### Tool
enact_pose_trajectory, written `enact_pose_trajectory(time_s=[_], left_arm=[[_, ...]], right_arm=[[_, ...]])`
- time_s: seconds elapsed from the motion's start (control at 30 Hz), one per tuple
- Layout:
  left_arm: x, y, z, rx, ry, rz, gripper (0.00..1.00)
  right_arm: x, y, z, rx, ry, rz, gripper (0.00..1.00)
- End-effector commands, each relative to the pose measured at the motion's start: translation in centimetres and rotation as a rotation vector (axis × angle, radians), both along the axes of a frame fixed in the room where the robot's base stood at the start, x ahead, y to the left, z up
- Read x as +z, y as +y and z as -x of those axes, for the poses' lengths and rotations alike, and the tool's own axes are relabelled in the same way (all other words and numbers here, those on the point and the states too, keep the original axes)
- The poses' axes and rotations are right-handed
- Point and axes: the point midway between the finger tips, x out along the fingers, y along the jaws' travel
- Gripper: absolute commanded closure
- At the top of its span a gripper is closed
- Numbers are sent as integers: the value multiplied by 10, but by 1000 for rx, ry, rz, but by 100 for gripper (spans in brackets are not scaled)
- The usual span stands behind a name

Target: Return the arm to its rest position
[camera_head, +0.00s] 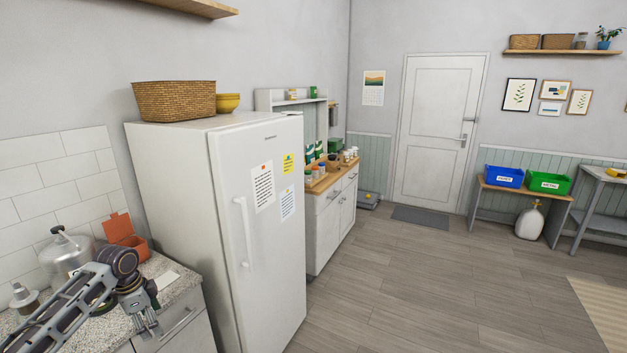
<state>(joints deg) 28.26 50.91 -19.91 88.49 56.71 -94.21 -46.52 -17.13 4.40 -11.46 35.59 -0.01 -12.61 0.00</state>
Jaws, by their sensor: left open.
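My left arm comes in from the lower left, over the speckled counter (188,284). My left gripper (152,331) hangs fingers down by the counter's front edge, above the drawer front. Its fingers are apart, and I see nothing between them. My right arm and right gripper are not in view.
A metal pot (66,252) and an open orange container (135,243) stand on the counter behind my arm. The tall white fridge (225,220) stands close to the right of the counter. The wooden floor (400,290) is clear toward the door (432,130).

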Motion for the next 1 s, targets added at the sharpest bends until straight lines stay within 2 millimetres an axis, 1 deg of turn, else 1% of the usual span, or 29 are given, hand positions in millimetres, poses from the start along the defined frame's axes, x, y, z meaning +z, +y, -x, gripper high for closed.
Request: enact_pose_trajectory(time_s=[0.03, 0.1, 0.17, 0.2, 0.27, 0.3, 0.37, 0.4, 0.47, 0.5, 0.57, 0.6, 0.67, 0.7, 0.77, 0.8, 0.87, 0.9, 0.97, 1.0], left_arm=[[-27, -1, -1, 40, 0, 10, 30], [-59, 0, -4, 98, -10, 17, 30], [-85, 1, -5, 146, -17, 21, 30], [-103, 1, -4, 176, -22, 22, 30], [-129, 1, -2, 219, -29, 24, 30], [-147, 2, 0, 250, -32, 24, 30], [-173, 2, 4, 292, -37, 23, 30], [-190, 1, 7, 316, -40, 24, 30], [-215, 1, 14, 354, -44, 22, 30], [-232, 1, 20, 378, -45, 20, 30], [-257, -1, 28, 412, -48, 17, 30], [-273, -1, 35, 434, -50, 14, 30], [-297, -3, 46, 465, -51, 10, 30], [-313, -5, 53, 485, -52, 9, 30], [-336, -7, 66, 513, -52, 3, 30], [-351, -9, 75, 530, -54, 1, 30], [-373, -12, 89, 555, -53, -4, 30], [-387, -14, 100, 571, -53, -7, 30], [-408, -19, 115, 592, -53, -11, 30], [-422, -21, 126, 605, -51, -15, 30]], right_arm=[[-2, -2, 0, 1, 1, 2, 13], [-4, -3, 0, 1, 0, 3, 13], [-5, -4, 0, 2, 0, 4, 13], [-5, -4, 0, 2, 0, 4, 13], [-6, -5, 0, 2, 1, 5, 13], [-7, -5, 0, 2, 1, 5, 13], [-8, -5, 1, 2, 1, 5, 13], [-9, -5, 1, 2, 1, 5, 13], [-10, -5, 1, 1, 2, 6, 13], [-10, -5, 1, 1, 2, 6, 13], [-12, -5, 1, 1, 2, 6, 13], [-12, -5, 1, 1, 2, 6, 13], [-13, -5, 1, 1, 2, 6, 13], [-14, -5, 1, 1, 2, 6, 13], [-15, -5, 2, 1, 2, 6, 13], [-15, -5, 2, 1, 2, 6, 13], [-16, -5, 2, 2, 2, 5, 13], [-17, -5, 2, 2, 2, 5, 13], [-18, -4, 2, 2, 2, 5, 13], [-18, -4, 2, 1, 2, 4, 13]])
